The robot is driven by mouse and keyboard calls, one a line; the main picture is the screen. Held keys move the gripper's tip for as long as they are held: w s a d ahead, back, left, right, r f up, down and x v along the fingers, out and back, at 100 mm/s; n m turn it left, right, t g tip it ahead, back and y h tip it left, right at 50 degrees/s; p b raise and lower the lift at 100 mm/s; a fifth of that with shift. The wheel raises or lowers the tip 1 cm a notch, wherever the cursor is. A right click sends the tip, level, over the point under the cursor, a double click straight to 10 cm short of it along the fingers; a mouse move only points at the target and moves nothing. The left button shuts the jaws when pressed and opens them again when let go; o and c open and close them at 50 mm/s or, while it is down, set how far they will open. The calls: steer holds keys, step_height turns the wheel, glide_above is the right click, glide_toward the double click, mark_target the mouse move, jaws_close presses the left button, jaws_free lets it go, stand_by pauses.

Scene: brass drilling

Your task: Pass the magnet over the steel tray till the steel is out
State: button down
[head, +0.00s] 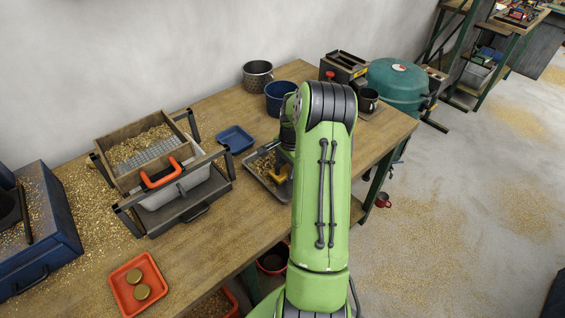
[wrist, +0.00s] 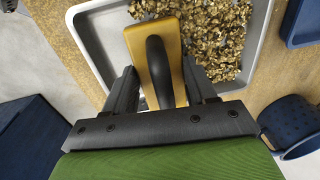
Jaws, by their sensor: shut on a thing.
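The steel tray (head: 253,178) stands on the bench just left of my arm, which hides its right part. In the wrist view the grey tray (wrist: 90,42) holds a heap of golden chips (wrist: 212,35). The magnet, a yellow block with a black handle (wrist: 170,35), is between the fingers of my gripper (wrist: 161,80), which is shut on it. The magnet (head: 278,173) is over the tray, beside the chips; I cannot tell if it touches them. Its underside is hidden, so any steel clinging to it does not show.
A small blue tray (head: 235,139) lies left of the steel tray. A blue pot (head: 279,97) and a grey perforated pot (head: 258,75) stand behind. A sieve box (head: 122,145) with a red-handled part is at left. An orange tray (head: 122,292) holds two brass discs.

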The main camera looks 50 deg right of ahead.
steer(key=shift+s+a+b, duration=0.2)
steer(key=shift+s+b, duration=0.2)
steer(key=shift+s, duration=1.3)
step_height(320, 180, up, 7)
steer(key=p, duration=0.5)
